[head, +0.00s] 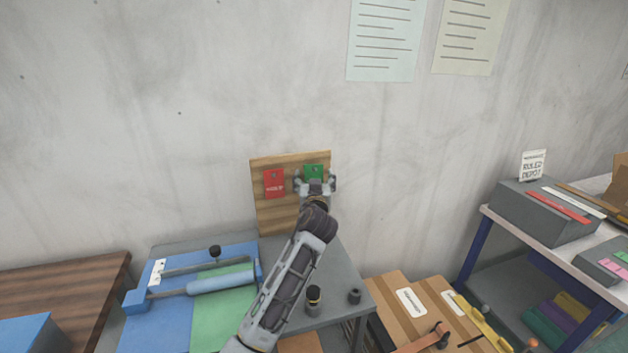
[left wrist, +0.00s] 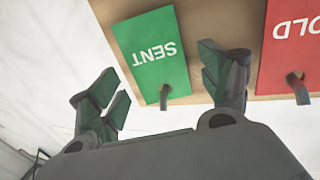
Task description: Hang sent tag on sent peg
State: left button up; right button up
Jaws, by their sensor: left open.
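The green sent tag (head: 313,171) is against the wooden board (head: 278,208) on the wall side. In the left wrist view, which appears upside down, the tag (left wrist: 152,48) reads SENT. The sent peg (left wrist: 164,97) sticks out at the tag's top edge, and the tag appears to hang on it. My left gripper (head: 316,183) is in front of the tag. In the wrist view its fingers (left wrist: 165,85) are spread apart, one on each side of the peg, with a gap between them and nothing held. My right gripper is not in view.
A red hold tag (head: 274,184) hangs on its own peg (left wrist: 297,88) close beside my left gripper. A grey box (head: 545,208) stands on the right table.

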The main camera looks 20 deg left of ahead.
pick_arm(q)
jog(key=shift+v, duration=1.15)
jog(key=v, duration=0.9)
jog(key=shift+s, duration=0.3)
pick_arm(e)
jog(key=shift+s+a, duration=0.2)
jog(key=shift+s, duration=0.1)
pick_arm(q)
jog(key=shift+d, duration=0.1)
notch_tip(320, 180, up, 10)
jog(key=p, duration=0.9)
jog(key=shift+p, duration=0.4)
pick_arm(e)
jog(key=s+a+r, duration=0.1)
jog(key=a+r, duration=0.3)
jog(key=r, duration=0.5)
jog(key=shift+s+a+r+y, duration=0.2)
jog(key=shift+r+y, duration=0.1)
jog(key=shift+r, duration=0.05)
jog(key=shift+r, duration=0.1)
pick_arm(q)
jog(key=shift+r, duration=0.1)
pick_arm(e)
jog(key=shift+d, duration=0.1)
